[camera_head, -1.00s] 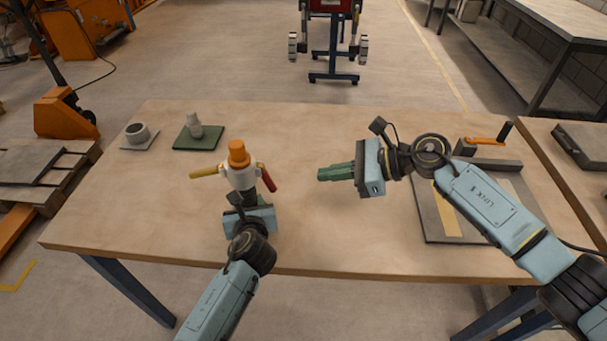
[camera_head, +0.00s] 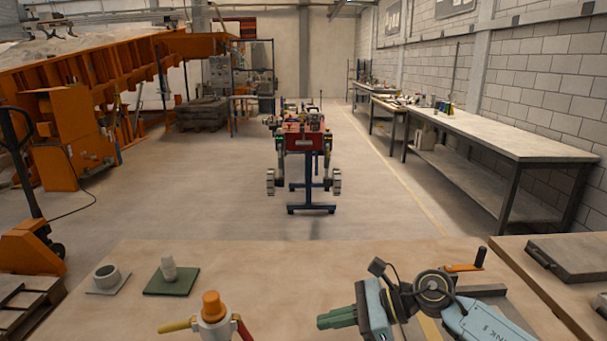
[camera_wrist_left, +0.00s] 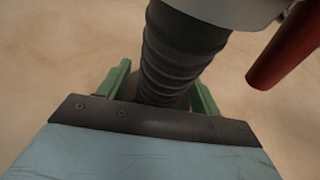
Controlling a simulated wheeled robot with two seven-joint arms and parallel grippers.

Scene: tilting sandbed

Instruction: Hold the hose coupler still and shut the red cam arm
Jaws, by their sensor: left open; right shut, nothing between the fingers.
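The hose coupler (camera_head: 213,328) has a white body with an orange top (camera_head: 212,305). Its yellow cam arm (camera_head: 175,326) sticks out to the left, and its red cam arm (camera_head: 243,330) slants down and outward on the right, cut off by the bottom edge. In the left wrist view, the red arm (camera_wrist_left: 285,50) stands clear of the coupler's body. My left gripper (camera_wrist_left: 161,92) is open, its green fingers on either side of the black ribbed hose (camera_wrist_left: 175,60) under the coupler. My right gripper (camera_head: 320,321) is shut and empty, right of the red arm and apart from it.
A grey ring (camera_head: 106,276) on a plate and a pale fitting on a green mat (camera_head: 171,281) stand at the table's left. An orange-handled tool (camera_head: 464,267) lies behind my right arm. The tabletop (camera_head: 300,270) between is clear.

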